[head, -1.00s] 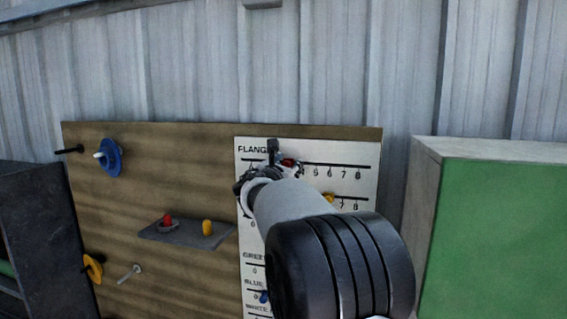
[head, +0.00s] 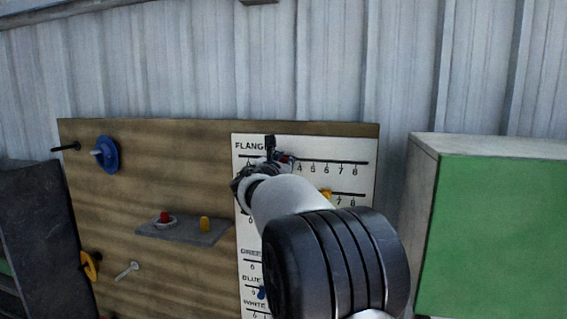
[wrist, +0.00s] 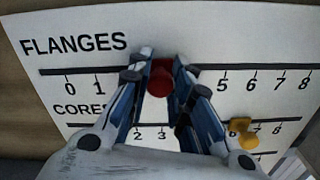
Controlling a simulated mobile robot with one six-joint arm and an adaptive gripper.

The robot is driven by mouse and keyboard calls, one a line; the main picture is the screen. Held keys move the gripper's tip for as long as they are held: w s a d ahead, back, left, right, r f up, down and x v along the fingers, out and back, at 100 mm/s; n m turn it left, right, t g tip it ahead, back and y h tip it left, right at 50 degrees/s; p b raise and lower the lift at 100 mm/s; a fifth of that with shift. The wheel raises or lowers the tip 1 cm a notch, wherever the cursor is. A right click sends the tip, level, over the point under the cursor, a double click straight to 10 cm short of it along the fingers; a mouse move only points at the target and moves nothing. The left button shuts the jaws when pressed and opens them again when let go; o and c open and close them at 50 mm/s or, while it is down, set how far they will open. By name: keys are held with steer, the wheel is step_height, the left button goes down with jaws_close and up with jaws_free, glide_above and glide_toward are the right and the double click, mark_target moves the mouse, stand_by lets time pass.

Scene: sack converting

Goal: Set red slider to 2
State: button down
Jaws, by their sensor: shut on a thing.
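The red slider (wrist: 160,78) is a round knob on the top track of the white scale board (head: 366,143), the row labelled FLANGES (wrist: 73,44). In the wrist view my gripper (wrist: 160,72) has its two fingers on either side of the knob, shut on it. The knob stands between the visible 1 and 5, roughly where 3 lies by the spacing. The numbers 2 to 4 of that row are hidden behind the fingers. In the head view my gripper (head: 280,160) is at the board's upper part, and my arm hides much of the lower rows.
A yellow slider (wrist: 241,130) sits on the CORES row below, near 6. A blue slider (head: 262,293) is lower left on the board. A grey shelf (head: 185,232) with a red and a yellow piece juts out left. A green-fronted box (head: 500,240) stands right.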

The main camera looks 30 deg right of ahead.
steer(key=shift+r, duration=0.1)
steer(key=w+a+p, duration=0.1)
steer(key=w+a, duration=0.1)
steer(key=w, duration=0.1)
steer(key=shift+a, duration=0.3)
steer(key=c, duration=1.8)
jaws_free()
steer(key=shift+s, duration=0.1)
steer(key=o, duration=0.4)
steer(key=shift+a, duration=0.1)
